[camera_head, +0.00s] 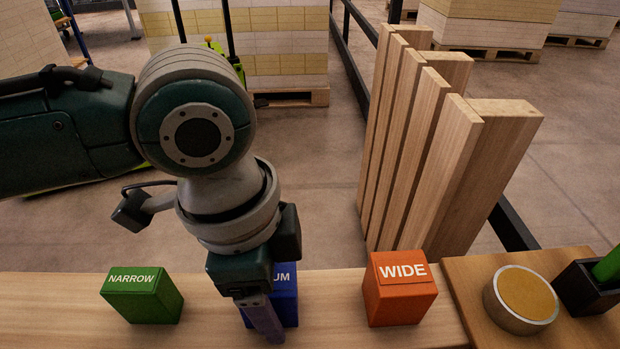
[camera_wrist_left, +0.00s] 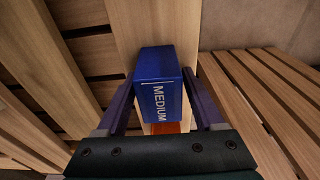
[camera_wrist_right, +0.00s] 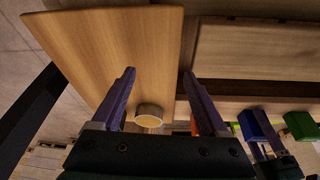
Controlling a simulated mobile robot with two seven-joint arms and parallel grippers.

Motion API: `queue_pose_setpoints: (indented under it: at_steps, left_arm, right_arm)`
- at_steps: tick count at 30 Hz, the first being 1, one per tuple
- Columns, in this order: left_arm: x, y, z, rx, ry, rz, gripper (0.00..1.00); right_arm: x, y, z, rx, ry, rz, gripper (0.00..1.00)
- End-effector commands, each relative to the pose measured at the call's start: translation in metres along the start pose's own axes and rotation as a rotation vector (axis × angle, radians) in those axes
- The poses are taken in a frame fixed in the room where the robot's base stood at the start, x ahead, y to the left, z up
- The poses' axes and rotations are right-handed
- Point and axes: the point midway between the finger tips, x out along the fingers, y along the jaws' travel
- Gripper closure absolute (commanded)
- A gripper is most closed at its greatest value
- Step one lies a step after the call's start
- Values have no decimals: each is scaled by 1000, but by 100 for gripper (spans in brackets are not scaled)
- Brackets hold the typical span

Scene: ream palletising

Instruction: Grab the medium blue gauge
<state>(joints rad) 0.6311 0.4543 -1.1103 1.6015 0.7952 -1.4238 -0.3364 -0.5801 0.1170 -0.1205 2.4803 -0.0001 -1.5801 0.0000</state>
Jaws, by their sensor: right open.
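The medium blue gauge (camera_wrist_left: 160,95) is a blue block lettered MEDIUM, standing on the wooden bench. In the head view the gauge (camera_head: 287,300) is partly hidden behind my left gripper (camera_head: 262,318). In the left wrist view my left gripper (camera_wrist_left: 160,100) is open, with one finger on each side of the gauge. A thin gap shows beside the block. My right gripper (camera_wrist_right: 160,95) is open and empty. It points toward the wooden board with the round disc.
A green NARROW gauge (camera_head: 142,295) stands left of the blue one and an orange WIDE gauge (camera_head: 400,290) to its right. A round disc (camera_head: 522,298) and a dark holder (camera_head: 588,287) are at the right. Tall wooden planks (camera_head: 440,140) stand behind the bench.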

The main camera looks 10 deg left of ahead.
Motion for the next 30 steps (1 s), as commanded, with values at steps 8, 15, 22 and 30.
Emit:
queue_pose_setpoints:
  at_steps: [8,15,22,30]
  left_arm:
    - [0,0,0,0,0,0,63]
    - [0,0,0,0,0,0,90]
    - [0,0,0,0,0,0,100]
    - [-6,0,-1,0,1,-1,100]
  right_arm:
    - [0,2,0,-5,-1,4,23]
    - [0,2,1,-5,-2,5,23]
    - [0,2,1,-5,-2,5,23]
    - [-3,2,0,-4,-2,4,23]
